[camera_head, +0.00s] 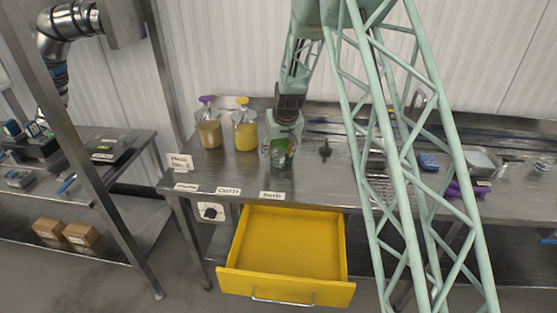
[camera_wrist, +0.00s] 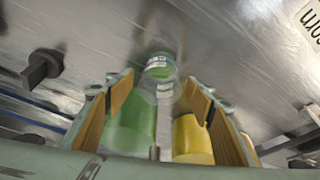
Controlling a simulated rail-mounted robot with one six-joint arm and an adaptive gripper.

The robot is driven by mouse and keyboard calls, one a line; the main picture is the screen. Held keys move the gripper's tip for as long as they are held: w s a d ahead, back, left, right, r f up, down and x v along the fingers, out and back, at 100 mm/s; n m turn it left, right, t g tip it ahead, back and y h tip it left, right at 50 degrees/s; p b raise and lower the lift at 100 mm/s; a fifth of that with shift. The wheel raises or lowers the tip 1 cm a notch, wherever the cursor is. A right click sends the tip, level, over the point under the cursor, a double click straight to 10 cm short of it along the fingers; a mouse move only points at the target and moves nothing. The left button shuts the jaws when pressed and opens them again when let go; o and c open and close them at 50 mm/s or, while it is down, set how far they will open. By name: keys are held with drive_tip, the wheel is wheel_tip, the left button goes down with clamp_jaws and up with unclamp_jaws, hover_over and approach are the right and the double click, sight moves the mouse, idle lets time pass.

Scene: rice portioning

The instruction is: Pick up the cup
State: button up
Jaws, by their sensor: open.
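A small clear cup with green on it (camera_wrist: 160,68) stands on the steel table, blurred, in the wrist view. It lies between and just beyond the fingertips of my gripper (camera_wrist: 159,82). The gripper is open, with one finger on each side and a visible gap. In the head view my gripper (camera_head: 281,148) points down over the cup (camera_head: 279,159), which is partly hidden by the fingers. I cannot tell whether any finger touches it. Green and yellow shapes show between the fingers in the wrist view; I cannot tell what they are.
Two pump dispensers, one with a purple top (camera_head: 208,128) and one with a yellow top (camera_head: 244,127), stand left of the gripper. A black knob-like object (camera_head: 325,149) is to its right. A yellow drawer (camera_head: 290,244) hangs open below the table's front edge.

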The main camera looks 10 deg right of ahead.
drive_tip(key=c, duration=1)
drive_tip(key=shift+r, duration=0.1)
drive_tip(key=shift+r, duration=1.75)
drive_tip(key=s, duration=0.5)
drive_tip(key=s+r+b, duration=0.1)
drive_tip(key=s, duration=1)
drive_tip(key=shift+r, duration=0.15)
